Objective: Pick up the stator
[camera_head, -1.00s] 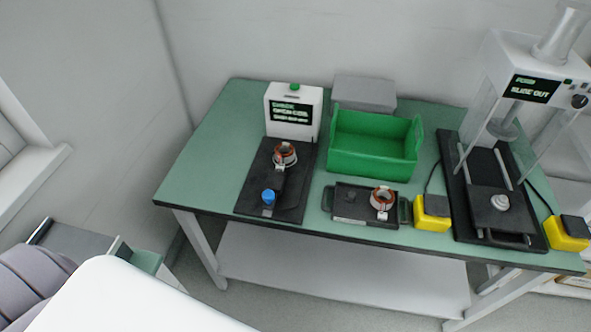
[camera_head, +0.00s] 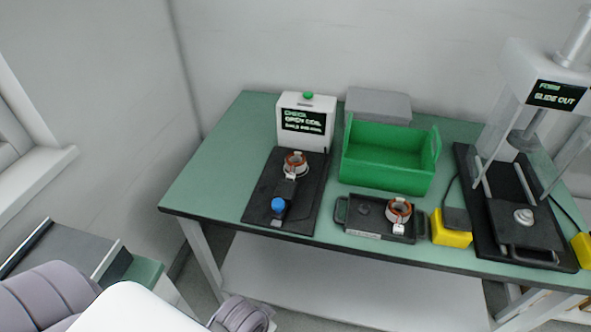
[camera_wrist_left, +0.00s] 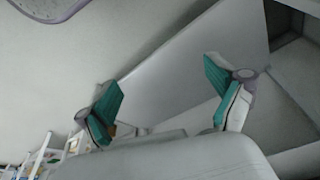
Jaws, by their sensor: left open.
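One stator (camera_head: 295,165), a copper and white ring, sits on the black test fixture in front of the white tester. A second stator (camera_head: 398,212) sits at the right side of the small black tray (camera_head: 372,234). In the left wrist view my left gripper (camera_wrist_left: 165,100) is open, with its teal-padded fingers wide apart and nothing between them. Neither stator shows in that view. In the head view, parts of my own body show at the bottom left, away from the stators, and no gripper tips are visible.
The white tester (camera_head: 306,121) displays "CHECK OPEN COIL". A green bin (camera_head: 388,178) and grey box (camera_head: 378,105) stand behind the tray. A press (camera_head: 555,70) and yellow-black boxes (camera_head: 451,236) are at the right. The green table (camera_head: 205,180) is clear at its left.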

